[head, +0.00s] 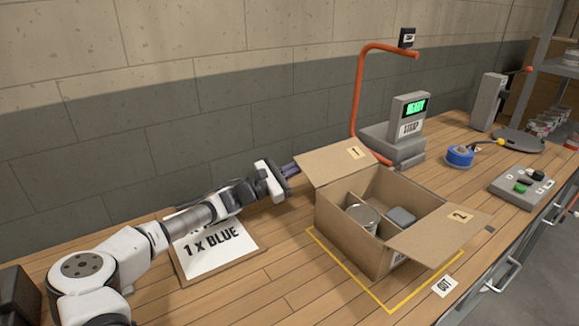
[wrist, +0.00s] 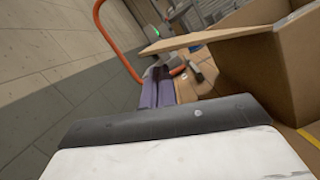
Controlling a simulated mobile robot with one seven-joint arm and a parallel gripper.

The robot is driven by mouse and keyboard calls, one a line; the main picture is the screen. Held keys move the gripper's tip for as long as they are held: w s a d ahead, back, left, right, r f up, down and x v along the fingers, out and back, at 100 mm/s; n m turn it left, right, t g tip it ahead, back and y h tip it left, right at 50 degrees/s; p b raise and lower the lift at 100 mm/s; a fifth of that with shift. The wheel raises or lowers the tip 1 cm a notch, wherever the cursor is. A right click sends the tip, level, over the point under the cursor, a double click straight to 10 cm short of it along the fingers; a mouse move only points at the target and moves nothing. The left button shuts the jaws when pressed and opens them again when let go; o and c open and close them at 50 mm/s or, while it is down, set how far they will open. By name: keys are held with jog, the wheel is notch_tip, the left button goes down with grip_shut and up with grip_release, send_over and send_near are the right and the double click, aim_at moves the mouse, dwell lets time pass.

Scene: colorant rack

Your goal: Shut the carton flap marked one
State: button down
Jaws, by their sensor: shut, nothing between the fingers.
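The open cardboard carton (head: 345,228) stands on the wooden bench inside a yellow outline. Its flap marked 1 (head: 335,165) sticks outward at the back left, roughly level. Its flap marked 2 (head: 440,232) hangs outward at the front right. A metal can (head: 362,215) and a grey-lidded item (head: 400,217) sit inside. My gripper (head: 291,170) is shut and empty, just left of flap 1's outer edge. In the wrist view, my closed fingers (wrist: 157,92) point past flap 1 (wrist: 205,38), which lies right of and above them. Whether they touch it I cannot tell.
A sign reading "1 X BLUE" (head: 212,245) lies under my arm. An orange curved pipe (head: 357,90) and a grey scale with a green display (head: 408,125) stand behind the carton. Blue tape (head: 460,156) and a button box (head: 522,187) are at right.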

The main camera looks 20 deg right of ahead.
aim_at(316, 157)
jog(key=p+x, duration=0.1)
jog(key=x, duration=0.4)
jog(key=shift+d+r, duration=0.1)
jog(key=shift+d, duration=0.05)
dwell(0.3)
